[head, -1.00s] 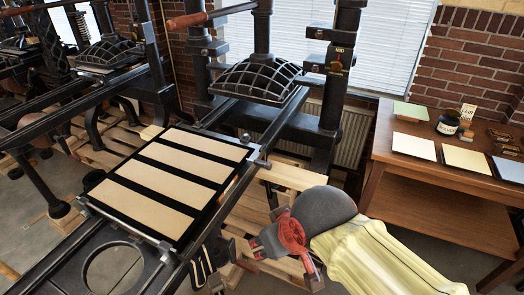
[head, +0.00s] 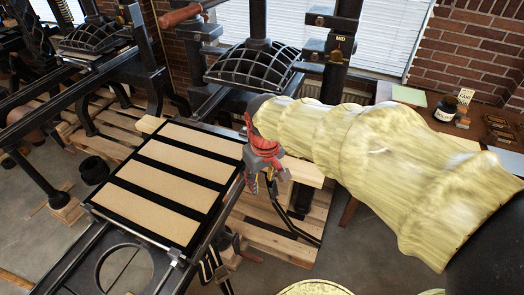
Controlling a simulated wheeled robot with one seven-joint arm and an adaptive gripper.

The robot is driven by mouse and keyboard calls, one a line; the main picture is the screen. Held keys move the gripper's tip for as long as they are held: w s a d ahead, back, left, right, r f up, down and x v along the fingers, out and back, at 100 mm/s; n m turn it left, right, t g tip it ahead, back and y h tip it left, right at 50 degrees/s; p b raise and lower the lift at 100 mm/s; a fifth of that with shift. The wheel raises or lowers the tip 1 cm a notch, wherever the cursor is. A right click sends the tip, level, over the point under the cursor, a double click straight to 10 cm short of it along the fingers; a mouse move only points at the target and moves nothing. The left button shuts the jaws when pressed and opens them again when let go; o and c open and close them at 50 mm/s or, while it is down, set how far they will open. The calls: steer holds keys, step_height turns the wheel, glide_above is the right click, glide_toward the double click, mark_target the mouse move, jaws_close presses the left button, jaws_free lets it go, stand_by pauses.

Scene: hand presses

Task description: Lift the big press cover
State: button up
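The big press cover (head: 160,182), a black frame with several cream panels, lies flat on the press bed (head: 125,262) at left centre. My gripper (head: 262,182), red and grey at the end of the pale yellow sleeved arm, is at the cover's far right corner. It hides that corner and whatever handle is there. Its fingers point down and partly overlap each other, so I cannot tell whether they are open or touch the cover.
The domed press head (head: 255,66) and its black posts stand just behind the cover. Another press (head: 100,40) is at the back left. A wooden table (head: 392,94) with a jar (head: 446,108) and papers is at right, partly behind my arm. Wooden pallets (head: 262,225) lie below.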

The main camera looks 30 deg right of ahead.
steer(key=w+d+f+n+g+p, duration=0.1)
steer(key=w+d+f+n+p, duration=0.2)
steer(key=w, duration=0.4)
steer(key=w+d+f+n+p, duration=0.2)
steer(key=w+d+n+p, duration=0.1)
steer(key=w+d, duration=0.4)
steer(key=shift+n+h, duration=0.3)
steer(key=f, duration=0.2)
steer(key=w+f+b, duration=0.1)
steer(key=f, duration=0.2)
steer(key=w+f, duration=0.1)
steer(key=f, duration=0.1)
steer(key=shift+w+f+b, duration=0.25)
steer(key=shift+f+b, duration=0.05)
steer(key=shift+b, duration=0.05)
steer(key=shift+c, duration=0.4)
jaws_close()
steer(key=shift+r, duration=0.1)
